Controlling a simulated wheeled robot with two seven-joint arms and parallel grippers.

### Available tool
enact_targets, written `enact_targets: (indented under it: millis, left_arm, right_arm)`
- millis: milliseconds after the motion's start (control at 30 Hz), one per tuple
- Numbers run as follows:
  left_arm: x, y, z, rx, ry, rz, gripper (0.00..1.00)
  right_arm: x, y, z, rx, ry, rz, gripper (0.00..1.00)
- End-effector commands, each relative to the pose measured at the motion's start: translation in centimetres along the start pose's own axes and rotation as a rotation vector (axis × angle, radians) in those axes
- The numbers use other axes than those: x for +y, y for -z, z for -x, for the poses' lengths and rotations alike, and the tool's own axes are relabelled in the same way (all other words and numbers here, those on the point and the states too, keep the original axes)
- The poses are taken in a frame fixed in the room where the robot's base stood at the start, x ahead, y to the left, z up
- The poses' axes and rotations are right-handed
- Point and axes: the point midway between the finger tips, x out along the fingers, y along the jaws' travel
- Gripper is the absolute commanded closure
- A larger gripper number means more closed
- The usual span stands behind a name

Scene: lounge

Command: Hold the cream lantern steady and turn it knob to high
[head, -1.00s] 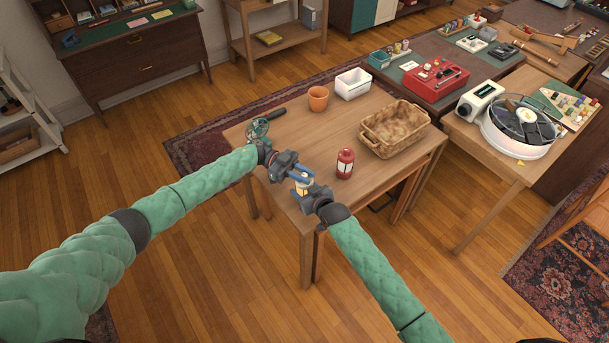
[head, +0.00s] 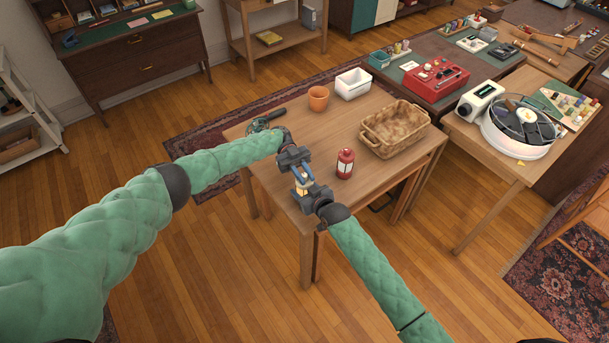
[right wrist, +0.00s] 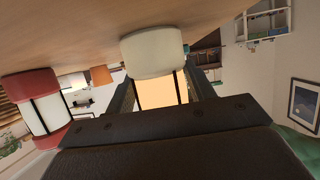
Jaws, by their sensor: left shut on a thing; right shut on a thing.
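The cream lantern (head: 302,190) stands near the front edge of the wooden table, mostly hidden between my grippers, with an amber pane showing. In the right wrist view its cream base (right wrist: 152,52) and glowing amber pane (right wrist: 160,93) show, upside down in the picture. My right gripper (head: 305,192) is shut on the lantern's body from the front right, a finger on each side. My left gripper (head: 299,176) reaches in from behind and above, its blue fingers shut at the lantern's top. The knob is hidden, so its setting cannot be seen.
A red lantern (head: 345,163) stands just right of the grippers and shows in the wrist view (right wrist: 45,110). A wicker basket (head: 372,142), terracotta pot (head: 318,98), white bin (head: 352,83) and dark-handled green object (head: 262,124) are farther back. The table's middle (head: 300,128) is clear.

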Motion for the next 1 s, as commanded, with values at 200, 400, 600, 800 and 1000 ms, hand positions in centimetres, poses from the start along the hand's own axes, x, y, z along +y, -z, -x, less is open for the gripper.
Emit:
enact_targets:
  millis: [200,400,600,800,1000]
  left_arm:
    - [0.0,-0.2,-0.1,0.000,-0.006,0.001,1.00]
    - [0.1,-0.1,-0.1,0.000,-0.005,0.001,1.00]
    - [0.0,-0.1,0.0,0.000,-0.005,0.001,0.59]
    - [0.0,0.0,0.0,0.000,-0.005,0.000,0.59]
    - [0.0,1.4,0.1,-0.001,-0.006,-0.002,0.59]
  right_arm:
    - [0.0,0.1,0.0,0.003,0.000,-0.001,0.78]
    - [0.0,0.1,0.0,0.003,0.000,-0.001,0.78]
    - [0.0,0.1,0.0,0.002,0.000,0.000,0.78]
    - [0.0,0.1,0.0,0.002,0.000,0.000,0.78]
    - [0.0,0.1,0.0,0.001,0.000,0.000,0.78]
